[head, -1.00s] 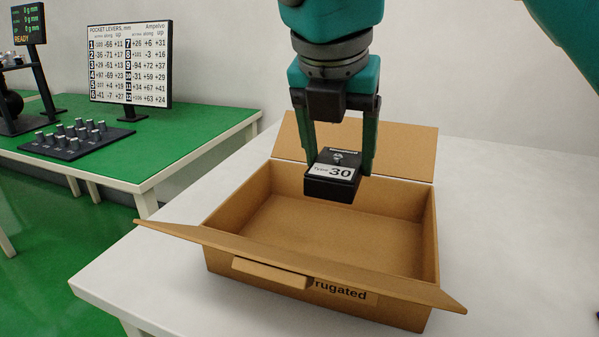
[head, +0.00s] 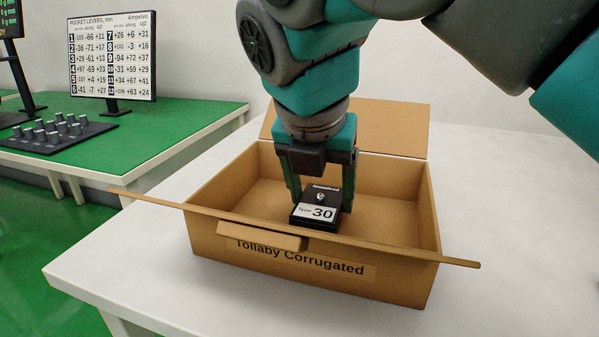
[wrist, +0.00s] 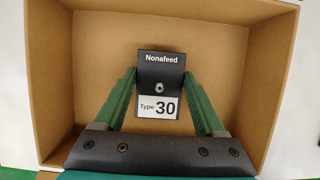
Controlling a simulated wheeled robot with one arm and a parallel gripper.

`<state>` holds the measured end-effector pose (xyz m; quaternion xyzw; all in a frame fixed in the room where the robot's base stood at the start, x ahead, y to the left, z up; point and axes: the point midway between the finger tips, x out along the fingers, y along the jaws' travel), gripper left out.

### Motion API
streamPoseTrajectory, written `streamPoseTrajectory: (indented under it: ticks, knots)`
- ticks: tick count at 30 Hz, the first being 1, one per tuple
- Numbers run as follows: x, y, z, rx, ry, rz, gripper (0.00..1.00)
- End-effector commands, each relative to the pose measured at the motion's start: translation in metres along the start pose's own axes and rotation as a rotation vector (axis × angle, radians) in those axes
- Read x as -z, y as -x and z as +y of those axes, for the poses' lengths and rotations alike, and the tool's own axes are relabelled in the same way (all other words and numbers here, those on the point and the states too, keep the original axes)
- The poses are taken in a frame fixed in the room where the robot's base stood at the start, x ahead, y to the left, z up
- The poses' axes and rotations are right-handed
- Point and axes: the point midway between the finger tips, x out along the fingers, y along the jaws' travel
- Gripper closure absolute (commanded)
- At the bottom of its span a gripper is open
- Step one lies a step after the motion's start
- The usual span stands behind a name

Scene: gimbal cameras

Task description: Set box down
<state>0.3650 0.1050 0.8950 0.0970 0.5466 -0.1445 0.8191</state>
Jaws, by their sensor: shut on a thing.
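My gripper (head: 318,192) is shut on a small black box (head: 316,212) with a white label reading "Type 30". In the wrist view the black box (wrist: 160,76) sits between the two green fingers and also reads "Nonafeed". The open cardboard box (head: 215,240) stands on the white table, its front marked "Tollaby Corrugated". The black box is inside the cardboard box's walls, near the front wall in the head view.
The carton's back flap (head: 395,130) stands up behind, and its front flap (head: 385,252) sticks out toward me. The white table (head: 490,210) is clear to the right. A green table (head: 165,125) at left holds a sign (head: 112,55) and a rack of knobs (head: 55,132).

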Motion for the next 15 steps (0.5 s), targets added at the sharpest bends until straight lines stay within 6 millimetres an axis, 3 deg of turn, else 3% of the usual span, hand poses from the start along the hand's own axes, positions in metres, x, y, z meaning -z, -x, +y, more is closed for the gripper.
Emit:
streamPoseTrajectory:
  ticks: [13, 14, 15]
  knots:
    - [0.0035, -0.0075, -0.0007, 0.002, 0.001, 0.001, 1.00]
    - [0.0036, -0.0079, -0.0005, 0.002, 0.001, 0.001, 0.25]
    - [0.0036, -0.0080, -0.0004, 0.001, 0.001, 0.001, 0.20]
